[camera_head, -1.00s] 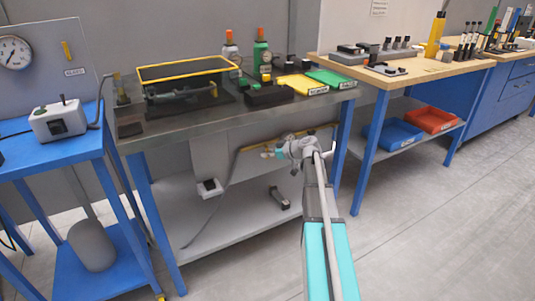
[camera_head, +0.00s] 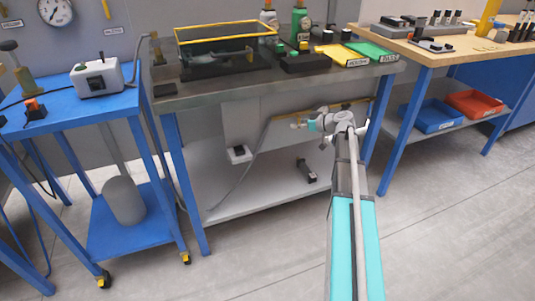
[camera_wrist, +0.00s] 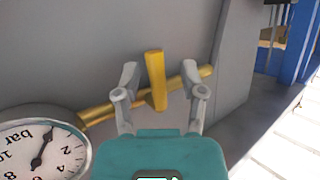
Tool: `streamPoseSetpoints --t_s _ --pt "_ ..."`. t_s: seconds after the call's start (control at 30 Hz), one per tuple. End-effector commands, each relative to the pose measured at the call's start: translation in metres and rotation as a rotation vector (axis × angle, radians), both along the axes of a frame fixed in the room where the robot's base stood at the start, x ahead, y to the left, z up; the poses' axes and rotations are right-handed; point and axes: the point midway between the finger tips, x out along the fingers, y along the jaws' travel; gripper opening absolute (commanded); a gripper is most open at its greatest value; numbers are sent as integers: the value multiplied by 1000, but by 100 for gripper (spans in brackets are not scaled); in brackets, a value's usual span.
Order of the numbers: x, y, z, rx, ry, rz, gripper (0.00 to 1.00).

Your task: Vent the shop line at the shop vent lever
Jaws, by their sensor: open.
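A yellow lever (camera_wrist: 156,82) stands upright on a brass pipe (camera_wrist: 98,114) in the wrist view. My gripper (camera_wrist: 160,70) is open, with one finger on each side of the lever; I cannot tell whether either finger touches it. No label on this lever is readable. A round pressure gauge (camera_wrist: 40,150) marked "bar" is at the lower left, partly cut off. In the head view my gripper (camera_head: 299,124) reaches under the dark-topped bench by the brass pipe (camera_head: 350,105); the lever there is too small or hidden to make out.
The bench's lower shelf (camera_head: 260,185) holds a small dark-and-grey item (camera_head: 306,170). A blue cart (camera_head: 75,110) with a switch box (camera_head: 97,78) stands left. Another gauge (camera_head: 57,10) and yellow lever (camera_head: 106,8) are on the wall panel. Open floor lies in front.

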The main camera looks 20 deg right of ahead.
Motion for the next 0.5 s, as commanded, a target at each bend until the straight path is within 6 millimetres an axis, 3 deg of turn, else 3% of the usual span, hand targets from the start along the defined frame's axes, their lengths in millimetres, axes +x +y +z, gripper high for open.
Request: streamPoseSetpoints --t_s 0.5 --pt "0 9 -3 385 13 0 53"
